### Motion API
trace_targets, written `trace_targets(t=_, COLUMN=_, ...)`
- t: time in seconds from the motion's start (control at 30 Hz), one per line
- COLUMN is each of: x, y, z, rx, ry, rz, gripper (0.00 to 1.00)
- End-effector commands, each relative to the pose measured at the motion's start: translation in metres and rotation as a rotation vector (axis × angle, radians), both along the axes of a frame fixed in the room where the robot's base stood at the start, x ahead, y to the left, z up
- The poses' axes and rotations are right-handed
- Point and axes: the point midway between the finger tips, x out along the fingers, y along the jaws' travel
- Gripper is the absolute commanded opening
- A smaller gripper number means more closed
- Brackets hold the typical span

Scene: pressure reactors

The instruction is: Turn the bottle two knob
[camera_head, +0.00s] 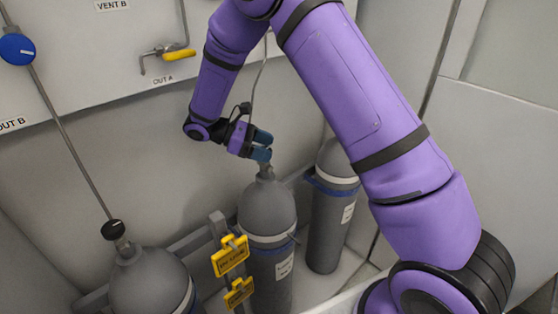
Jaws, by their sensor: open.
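My gripper (263,146) is at the top of the middle grey gas bottle (268,207), just above its valve neck (265,171). Its bluish fingers are open. No knob shows on the middle bottle; the fingers cover the spot above the neck, so I cannot tell whether they are around a knob or touching it. The left grey bottle (150,287) has a black knob (113,229) on top. The right grey bottle (328,225) has its top partly hidden by my arm. The bottle labels are too small to read for numbers.
A thin pipe (70,145) rises from the left bottle to a blue knob (17,49). A yellow-handled valve (178,55) is on the back panel.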

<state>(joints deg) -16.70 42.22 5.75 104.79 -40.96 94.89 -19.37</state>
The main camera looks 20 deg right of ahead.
Motion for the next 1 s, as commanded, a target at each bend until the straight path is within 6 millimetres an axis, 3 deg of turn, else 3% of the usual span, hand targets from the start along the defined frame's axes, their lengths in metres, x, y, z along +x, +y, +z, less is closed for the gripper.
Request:
trace_targets(t=0.13, x=-0.001, y=0.000, z=0.027, rx=0.001, ry=-0.003, rz=0.000, gripper=0.72)
trace_targets(t=0.7, x=-0.123, y=0.000, z=0.035, rx=-0.001, ry=0.003, rz=0.003, gripper=0.72)
trace_targets(t=1.0, x=-0.157, y=0.000, z=0.037, rx=-0.001, ry=0.001, rz=0.001, gripper=0.72)
